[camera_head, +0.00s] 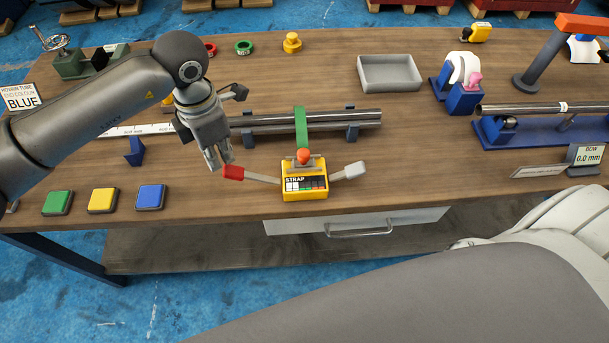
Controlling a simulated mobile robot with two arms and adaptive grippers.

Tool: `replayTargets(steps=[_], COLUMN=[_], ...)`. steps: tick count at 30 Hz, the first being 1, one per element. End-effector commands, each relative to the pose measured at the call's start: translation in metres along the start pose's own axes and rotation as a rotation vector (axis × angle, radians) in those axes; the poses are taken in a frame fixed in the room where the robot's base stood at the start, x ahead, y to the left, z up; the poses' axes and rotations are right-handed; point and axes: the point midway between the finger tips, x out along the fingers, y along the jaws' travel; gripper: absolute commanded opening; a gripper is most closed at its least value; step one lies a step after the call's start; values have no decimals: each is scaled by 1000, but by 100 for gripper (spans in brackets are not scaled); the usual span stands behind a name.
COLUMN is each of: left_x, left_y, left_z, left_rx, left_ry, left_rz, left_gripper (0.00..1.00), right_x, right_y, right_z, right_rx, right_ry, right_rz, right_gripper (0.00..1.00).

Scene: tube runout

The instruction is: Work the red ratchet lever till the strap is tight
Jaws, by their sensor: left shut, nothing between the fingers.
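The yellow strap box (304,192), labelled STRAP, sits at the front of the bench. Its red-ended ratchet lever (233,172) sticks out to the left, and a grey-ended lever (350,171) sticks out to the right. An orange-red knob (303,156) is on top of the box. A green strap (300,130) runs from the box up over the steel tubes (350,118). My left gripper (220,165) is shut and empty, its fingertips pointing down right beside the red lever end. I cannot tell whether they touch it. My right gripper is out of view.
Green (58,202), yellow (103,200) and blue (150,196) buttons line the front left. A grey tray (389,72) is at the back. A blue tube stand (540,132) and a small display (586,156) are at right. Bare wood lies between box and stand.

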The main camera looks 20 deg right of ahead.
Motion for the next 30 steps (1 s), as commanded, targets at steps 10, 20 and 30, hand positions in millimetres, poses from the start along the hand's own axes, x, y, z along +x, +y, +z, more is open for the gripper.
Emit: replayTargets(steps=[10, 20, 30], left_x=[21, 44, 58], left_y=[0, 0, 0], left_z=[0, 0, 0], left_rx=[0, 0, 1], left_ry=[0, 0, -1], left_rz=[0, 0, 0], left_gripper=[0, 0, 0], right_x=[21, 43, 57], right_y=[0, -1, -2], right_z=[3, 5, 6], right_rx=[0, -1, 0], right_ry=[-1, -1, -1], right_rz=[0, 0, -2], right_gripper=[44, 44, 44])
